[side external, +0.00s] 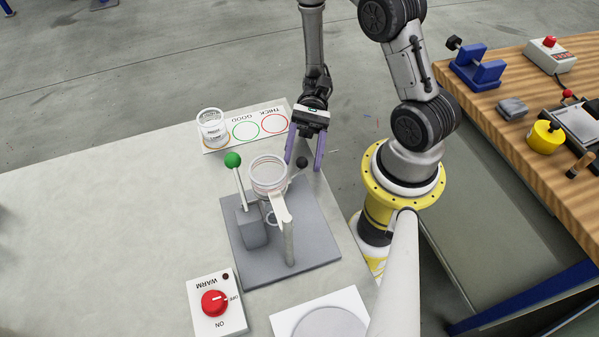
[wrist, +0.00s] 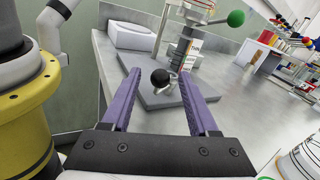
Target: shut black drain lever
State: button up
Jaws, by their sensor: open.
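The black drain lever's round knob (side external: 302,162) stands at the right of the clear cup (side external: 268,174) on the grey-based stand (side external: 300,240). The knob (wrist: 160,77) also shows in the wrist view, in the middle between my finger ends, with a short pale arm beneath it. My gripper (side external: 304,164) is open, its two purple fingers pointing down with one to each side of the knob in the picture. In the wrist view my gripper (wrist: 159,74) shows gaps beside the knob. I cannot tell exactly how deep the knob lies between the fingers.
A green-knobbed lever (side external: 232,160) rises left of the cup. A glass beaker (side external: 211,128) stands on the left end of a card with coloured circles (side external: 260,124). A WARM box with a red dial (side external: 213,303) and a white plate device (side external: 322,318) sit at the front.

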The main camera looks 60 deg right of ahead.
aim_at(301, 167)
jog(key=shift+x, duration=2.45)
grip_shut()
